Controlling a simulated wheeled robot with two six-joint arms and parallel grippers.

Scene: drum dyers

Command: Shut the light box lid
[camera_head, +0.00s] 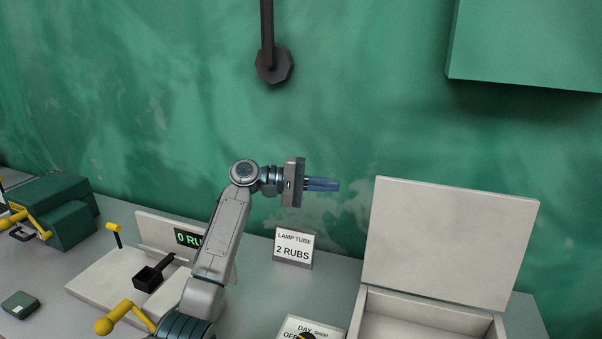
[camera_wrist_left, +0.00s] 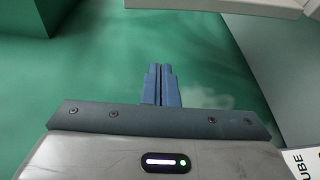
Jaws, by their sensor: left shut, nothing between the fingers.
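The light box (camera_head: 419,312) is an off-white box at the right of the bench in the head view. Its lid (camera_head: 440,240) stands raised, close to upright, along the back edge of the box. My left gripper (camera_head: 338,185) is held in the air left of the lid, pointing right, with its blue fingers together and empty. The fingers (camera_wrist_left: 161,86) also show closed in the left wrist view. A gap shows between the fingertips and the lid. The front of the box is cut off by the picture's lower edge. My right gripper is not seen.
A "LAMP TUBE 2 RUBS" sign (camera_head: 293,248) stands below my left gripper. A labelled switch block (camera_head: 299,327) lies left of the box. A white board (camera_head: 95,283) with a counter display and yellow-handled parts is at the left. A green block (camera_head: 525,45) juts from the wall, upper right.

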